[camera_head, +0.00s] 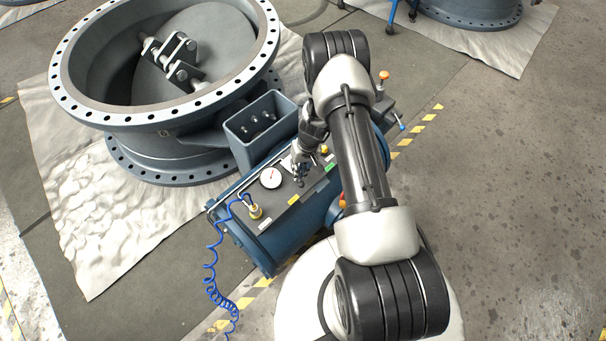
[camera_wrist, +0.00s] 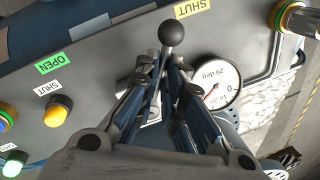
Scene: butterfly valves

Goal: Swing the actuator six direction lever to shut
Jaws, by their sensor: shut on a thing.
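The direction lever (camera_wrist: 171,33) stands on the dark control panel (camera_wrist: 100,50), its black ball knob showing beyond my fingertips in the wrist view. My gripper (camera_wrist: 164,70) is shut on the lever's stem below the knob. The knob appears close to the yellow SHUT label (camera_wrist: 193,8) and well away from the green OPEN label (camera_wrist: 53,61). In the head view, my gripper (camera_head: 301,164) is over the panel on the blue actuator (camera_head: 283,237). The lever's base is mostly hidden by my fingers.
A yellow button (camera_wrist: 56,110) has a white SHUT label. A blue coiled hose (camera_head: 212,265) hangs at the actuator's near end. The large butterfly valve (camera_head: 166,115) stands behind. Floor at right is clear.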

